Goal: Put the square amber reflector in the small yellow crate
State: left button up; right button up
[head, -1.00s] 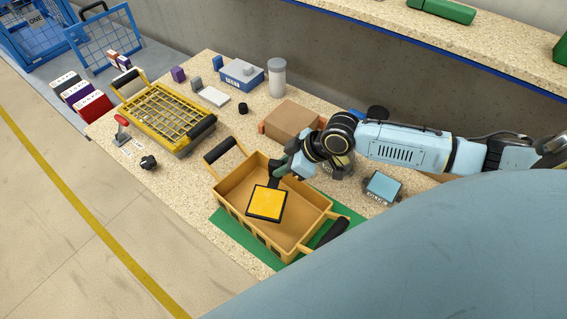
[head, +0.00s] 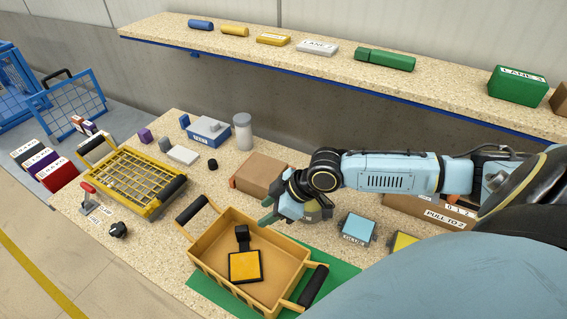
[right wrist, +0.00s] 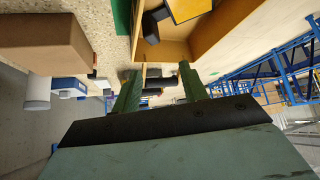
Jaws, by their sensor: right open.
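The square amber reflector (head: 245,266) has a dark edge and a black block-shaped grip at its far side. It lies inside the small yellow crate (head: 283,250), apparently flat on its floor. Part of it also shows at the top of the right wrist view (right wrist: 188,8). The crate stands on a green mat (head: 335,272), its black handles at both ends. My right gripper (head: 267,211) is open and empty at the crate's far rim, apart from the reflector. Its green fingers (right wrist: 160,88) show with a clear gap between them. My left gripper is not in view.
A cardboard box (head: 263,174) stands behind the crate, near my right arm. A blue-topped block (head: 357,228) lies to the right. A yellow wire basket (head: 140,180) stands at left. A shelf (head: 340,68) with several coloured items runs along the back.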

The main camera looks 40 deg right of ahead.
jog(key=v, duration=0.7)
jog(key=shift+p, duration=0.4)
jog(key=shift+a+r, duration=0.1)
